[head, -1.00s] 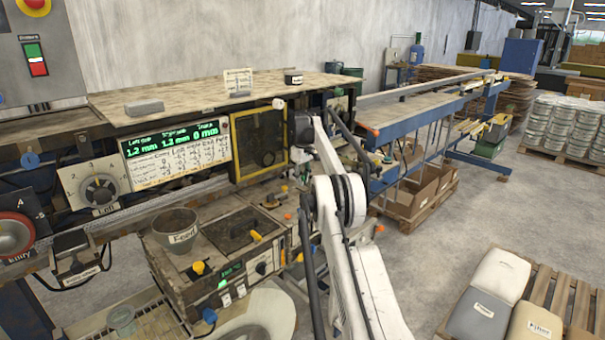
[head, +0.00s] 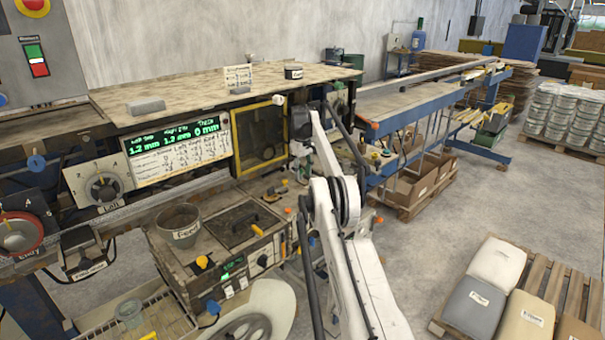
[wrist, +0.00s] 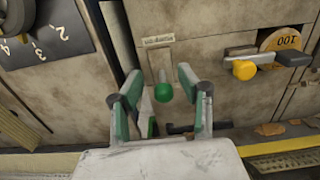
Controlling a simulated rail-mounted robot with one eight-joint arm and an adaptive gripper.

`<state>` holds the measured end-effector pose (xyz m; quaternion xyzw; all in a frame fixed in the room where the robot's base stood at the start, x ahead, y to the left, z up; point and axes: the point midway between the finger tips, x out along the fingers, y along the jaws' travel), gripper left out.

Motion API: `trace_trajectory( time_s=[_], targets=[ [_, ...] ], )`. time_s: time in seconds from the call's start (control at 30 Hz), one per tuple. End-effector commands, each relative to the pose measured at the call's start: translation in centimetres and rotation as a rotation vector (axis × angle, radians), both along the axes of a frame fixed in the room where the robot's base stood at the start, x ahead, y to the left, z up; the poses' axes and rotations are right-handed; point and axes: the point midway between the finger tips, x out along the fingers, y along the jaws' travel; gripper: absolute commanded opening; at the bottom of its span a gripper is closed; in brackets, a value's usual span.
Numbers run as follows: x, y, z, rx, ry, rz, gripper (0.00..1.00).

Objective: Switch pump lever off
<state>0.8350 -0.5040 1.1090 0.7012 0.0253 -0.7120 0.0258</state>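In the wrist view, a green ball knob (wrist: 163,91) on a short stem stands out from a worn beige panel. A small label (wrist: 157,43) above it is too blurred to read, so I cannot tell if this is the pump lever. My gripper (wrist: 166,84) is open, with one green-padded finger on each side of the knob, apart from it. A yellow knob on a lever (wrist: 243,70) sits to the right, outside the fingers. In the head view, my arm hides the gripper and this knob.
A dark numbered plate (wrist: 45,32) is at the left. In the head view, a grey feed bucket (head: 180,227) stands on the machine. Open floor (head: 440,230) lies right of my arm.

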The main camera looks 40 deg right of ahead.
Motion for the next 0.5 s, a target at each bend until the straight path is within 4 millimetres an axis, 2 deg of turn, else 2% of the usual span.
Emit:
trace_trajectory(
  time_s=[0.5],
  targets=[
    [0.14,-0.04,-0.36,0.002,-0.025,0.002,0.37]
  ],
)
